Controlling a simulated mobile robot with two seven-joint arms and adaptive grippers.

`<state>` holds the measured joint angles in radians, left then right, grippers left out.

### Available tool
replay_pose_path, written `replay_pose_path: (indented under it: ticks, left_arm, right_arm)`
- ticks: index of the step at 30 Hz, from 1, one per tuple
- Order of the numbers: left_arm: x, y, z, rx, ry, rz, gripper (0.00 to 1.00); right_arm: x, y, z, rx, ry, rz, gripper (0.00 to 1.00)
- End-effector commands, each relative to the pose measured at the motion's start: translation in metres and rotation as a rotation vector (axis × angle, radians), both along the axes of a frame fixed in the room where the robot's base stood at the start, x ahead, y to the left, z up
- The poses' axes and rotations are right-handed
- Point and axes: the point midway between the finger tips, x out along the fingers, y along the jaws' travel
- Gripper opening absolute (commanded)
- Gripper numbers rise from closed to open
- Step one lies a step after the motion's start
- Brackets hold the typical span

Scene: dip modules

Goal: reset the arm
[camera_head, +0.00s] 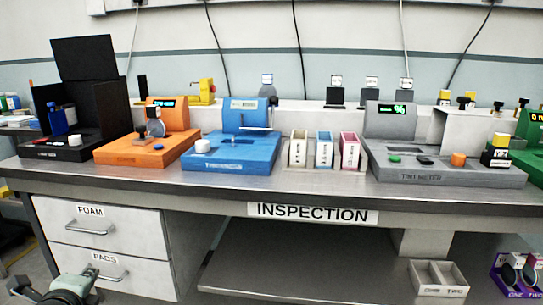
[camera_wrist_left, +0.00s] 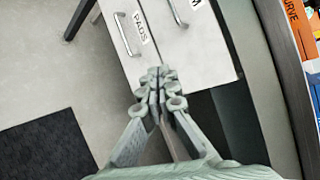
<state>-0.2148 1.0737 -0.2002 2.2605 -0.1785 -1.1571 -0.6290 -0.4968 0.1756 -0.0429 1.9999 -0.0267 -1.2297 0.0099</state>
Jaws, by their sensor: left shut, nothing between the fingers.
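My left gripper (camera_wrist_left: 157,85) is shut and empty in the left wrist view, with its fingers together. It hangs over the floor in front of the drawer labelled PADS (camera_wrist_left: 138,33). In the head view part of my left arm (camera_head: 65,288) shows at the bottom left, below the bench top and close to the PADS drawer (camera_head: 110,268). The fingertips cannot be made out clearly there. My right gripper is in neither view.
The bench (camera_head: 230,192) marked INSPECTION holds a black device (camera_head: 75,110), an orange device (camera_head: 150,150), a blue device (camera_head: 235,150) and a grey tint meter (camera_head: 440,172). Three small bins stand mid-bench. The FOAM drawer (camera_head: 105,212) is closed. A grey two-slot tray (camera_head: 438,278) sits lower right.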

Motion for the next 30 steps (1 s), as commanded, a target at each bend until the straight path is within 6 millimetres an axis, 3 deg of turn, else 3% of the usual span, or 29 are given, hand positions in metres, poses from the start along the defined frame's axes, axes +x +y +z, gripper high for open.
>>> replay_pose_path:
  ticks: [1,6,9,12,15,19,30]
  left_arm:
    - [-0.014,-0.004,-0.041,-0.152,0.026,0.091,0.0]
    - [-0.07,-0.03,-0.156,-0.594,0.097,0.425,0.0]
    - [-0.11,-0.056,-0.214,-0.806,0.14,0.631,0.0]
    - [-0.147,-0.086,-0.257,-0.971,0.178,0.819,0.0]
    - [-0.175,-0.112,-0.285,-1.082,0.206,0.965,0.0]
    - [-0.196,-0.133,-0.303,-1.158,0.225,1.075,0.0]
    - [-0.202,-0.138,-0.308,-1.176,0.229,1.106,0.0]
  right_arm:
    - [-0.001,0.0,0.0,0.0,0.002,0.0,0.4]
    - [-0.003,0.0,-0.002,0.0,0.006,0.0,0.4]
    - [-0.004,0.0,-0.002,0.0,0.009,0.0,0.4]
    - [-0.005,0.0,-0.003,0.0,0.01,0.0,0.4]
    - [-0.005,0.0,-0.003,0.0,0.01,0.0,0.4]
    - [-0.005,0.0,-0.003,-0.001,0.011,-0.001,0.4]
    - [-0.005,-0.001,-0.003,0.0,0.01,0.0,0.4]
